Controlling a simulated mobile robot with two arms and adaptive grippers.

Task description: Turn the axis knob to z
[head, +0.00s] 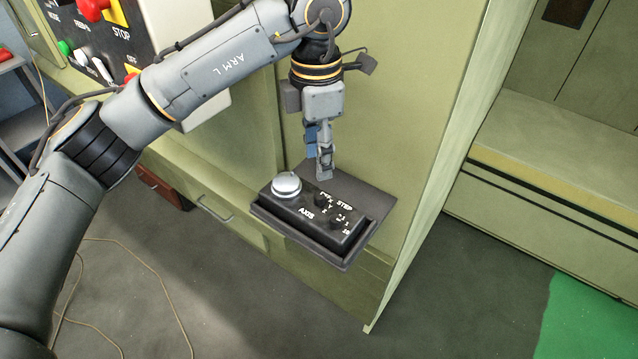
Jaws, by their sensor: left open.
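The axis knob (322,201) is a small dark knob on a black pendant box (300,226), above the white "AXIS" lettering. Small letters ring it, but which one it points to is too small to tell. A second dark knob, by the "STEP" lettering, (338,221) sits to its right, and a large silver dial (286,185) sits to its left. My left gripper (325,175) points down just above and behind the axis knob in the picture. It is open and holds nothing visible; whether a fingertip touches the knob cannot be told. My right gripper is out of view.
The pendant box rests on a dark shelf (378,208) on the green machine cabinet (430,120). A control panel with a red STOP button (92,8) is at upper left, near my left arm. A cable lies on the floor at lower left. Open floor is at lower right.

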